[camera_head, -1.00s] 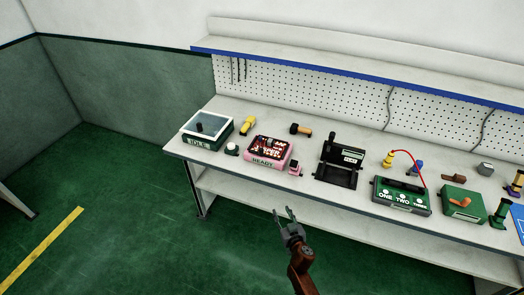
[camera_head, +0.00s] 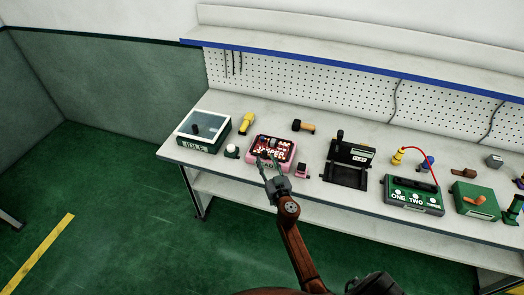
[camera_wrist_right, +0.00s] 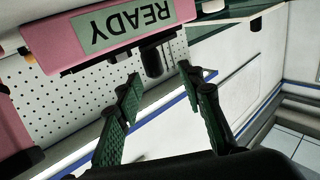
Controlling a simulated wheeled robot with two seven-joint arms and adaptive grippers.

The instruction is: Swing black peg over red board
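The pink box (camera_head: 286,164) marked READY stands on the bench, with the dark and red board (camera_head: 277,146) on its top. In the right wrist view the pink box (camera_wrist_right: 40,45) shows upside down at the top left. A short black peg (camera_wrist_right: 152,63) sticks out past its front panel there; I cannot clearly pick it out in the head view. My right gripper (camera_head: 265,160) is in front of the pink box and overlaps its left front. Its fingers (camera_wrist_right: 158,83) are apart with nothing between them. My left gripper is not in view.
A green box (camera_head: 219,141) marked IDLE stands to the left, with a white button (camera_head: 232,151) beside it. A small pink block (camera_head: 302,172), a black fixture (camera_head: 345,178) and a green box (camera_head: 413,208) marked ONE TWO stand to the right. A shelf (camera_head: 340,65) overhangs the back.

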